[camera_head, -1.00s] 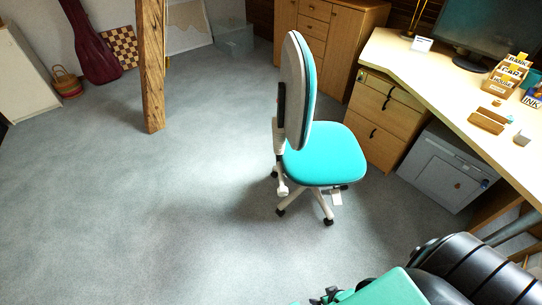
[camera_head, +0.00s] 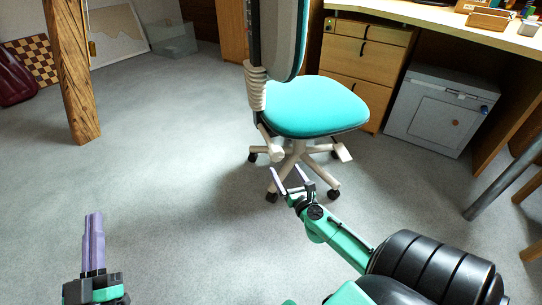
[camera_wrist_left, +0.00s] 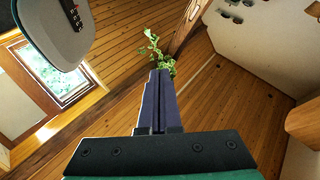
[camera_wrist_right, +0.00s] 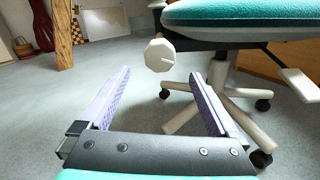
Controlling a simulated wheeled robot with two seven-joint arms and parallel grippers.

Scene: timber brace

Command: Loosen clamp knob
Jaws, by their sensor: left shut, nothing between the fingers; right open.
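The clamp knob is a whitish faceted knob (camera_wrist_right: 160,55) under the teal seat, at the chair's left side in the right wrist view. It also shows in the head view (camera_head: 276,153). The office chair's teal seat (camera_head: 316,105) stands on a pale five-star base with black casters. My right gripper (camera_head: 287,177) is open and empty, below and in front of the knob; the knob appears beyond the gap between its fingers and apart from them. My left gripper (camera_head: 93,217) is shut and empty at the lower left, far from the chair.
A timber post (camera_head: 70,75) stands at the left. The desk with drawers (camera_head: 365,70) and a grey cabinet (camera_head: 437,110) stand behind the chair on the right. A checkerboard (camera_head: 33,60) leans at the far left. The floor left of the chair is clear.

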